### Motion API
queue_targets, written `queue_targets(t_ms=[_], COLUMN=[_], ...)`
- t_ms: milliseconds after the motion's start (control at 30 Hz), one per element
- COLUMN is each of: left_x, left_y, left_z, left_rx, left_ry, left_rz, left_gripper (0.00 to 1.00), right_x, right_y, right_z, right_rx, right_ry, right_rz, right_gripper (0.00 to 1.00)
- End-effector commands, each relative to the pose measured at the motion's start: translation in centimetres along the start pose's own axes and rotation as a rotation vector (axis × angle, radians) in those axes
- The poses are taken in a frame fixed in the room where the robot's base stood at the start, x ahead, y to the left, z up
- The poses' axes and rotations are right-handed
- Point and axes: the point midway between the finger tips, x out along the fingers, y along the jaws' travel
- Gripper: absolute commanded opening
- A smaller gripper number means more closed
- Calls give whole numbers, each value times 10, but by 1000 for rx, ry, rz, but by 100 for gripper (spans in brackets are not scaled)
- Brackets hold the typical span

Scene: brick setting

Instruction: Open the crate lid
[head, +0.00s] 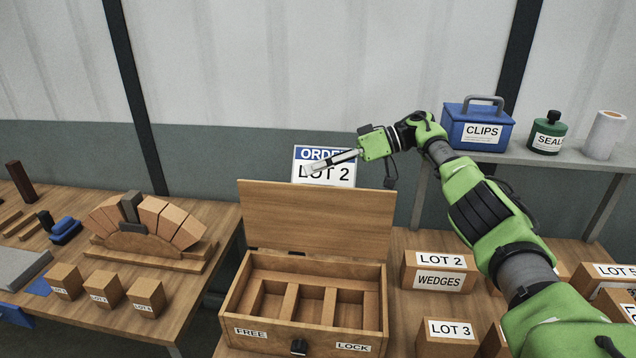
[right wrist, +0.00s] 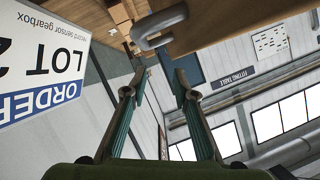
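The wooden crate (head: 250,337) stands on the table, with an empty divided inside. Its lid (head: 315,220) stands raised, about upright, along the back edge. A dark latch (head: 299,347) sits on the crate's front between the FREE and LOCK labels. My right gripper (head: 312,167) is above the lid's top edge, in front of the order sign. In the right wrist view its two fingers (right wrist: 158,78) are apart with nothing between them. A wooden panel with a grey loop (right wrist: 160,26), apparently the lid, is just beyond the fingertips; I see no grip on it. My left gripper is not in view.
The order sign (head: 325,175) stands behind the lid. Boxes marked LOT 2 (head: 438,272) and LOT 3 (head: 447,338) sit right of the crate. A shelf (head: 480,156) holds a blue CLIPS box (head: 478,130). A brick arch (head: 150,225) is on the left table.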

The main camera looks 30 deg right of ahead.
Motion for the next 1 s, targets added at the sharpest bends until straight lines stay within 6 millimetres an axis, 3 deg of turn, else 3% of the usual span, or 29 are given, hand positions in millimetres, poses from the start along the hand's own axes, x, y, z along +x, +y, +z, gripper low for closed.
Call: queue_targets(t_ms=[100, 300, 833, 1000], left_x=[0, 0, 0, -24], left_y=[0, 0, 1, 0], left_z=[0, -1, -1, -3], left_rx=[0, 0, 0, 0], left_ry=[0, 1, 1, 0], left_rz=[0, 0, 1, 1], left_gripper=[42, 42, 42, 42], right_x=[-8, -14, -15, -24], right_y=[-10, -18, -19, -30], right_z=[-18, -33, -35, -55], right_rx=[-1, 2, 2, 1], right_ry=[-1, -1, -1, -1], right_rz=[0, 0, 0, 0], right_gripper=[26, 26, 26, 26])
